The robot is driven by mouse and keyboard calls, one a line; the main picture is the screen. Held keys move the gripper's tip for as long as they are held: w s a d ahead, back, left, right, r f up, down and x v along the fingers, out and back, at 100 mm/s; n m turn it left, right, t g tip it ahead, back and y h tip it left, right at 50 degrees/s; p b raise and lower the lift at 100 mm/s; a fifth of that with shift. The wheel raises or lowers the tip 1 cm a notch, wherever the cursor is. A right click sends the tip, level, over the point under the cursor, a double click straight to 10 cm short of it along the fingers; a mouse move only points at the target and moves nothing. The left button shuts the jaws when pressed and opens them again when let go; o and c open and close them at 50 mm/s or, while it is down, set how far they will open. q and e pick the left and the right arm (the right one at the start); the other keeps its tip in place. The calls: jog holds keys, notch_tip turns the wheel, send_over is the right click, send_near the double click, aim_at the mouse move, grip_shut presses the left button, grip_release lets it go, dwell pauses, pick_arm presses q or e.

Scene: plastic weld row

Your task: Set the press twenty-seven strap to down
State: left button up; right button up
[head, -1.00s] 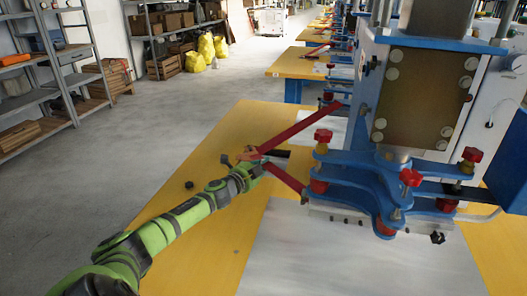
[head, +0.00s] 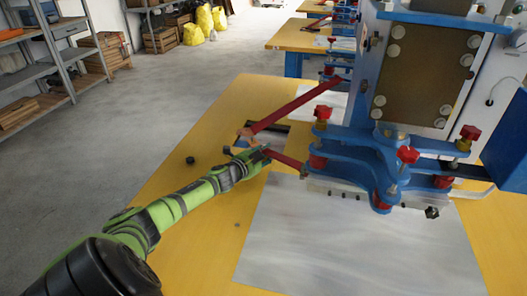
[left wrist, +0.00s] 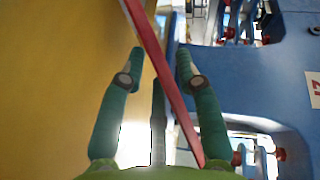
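The press (head: 425,75) has a blue and white frame and stands on a yellow table. Its red strap (head: 295,106) runs out from the left side to a bend, and a second red length (head: 284,159) runs back to the press's lower blue part. My left gripper (head: 262,152) is at the outer end of that lower length. In the left wrist view, the red strap (left wrist: 160,60) crosses diagonally between the parted green fingers (left wrist: 159,52). Contact with either finger is not clear. My right gripper is out of view.
A grey sheet (head: 340,240) lies on the yellow table (head: 210,130) before the press. A small black knob (head: 190,160) lies left of my arm. Red knobs (head: 407,154) stick up from the blue clamp. Shelves (head: 60,60) stand across the open floor.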

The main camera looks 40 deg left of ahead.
pick_arm(q)
jog(key=shift+v, duration=6)
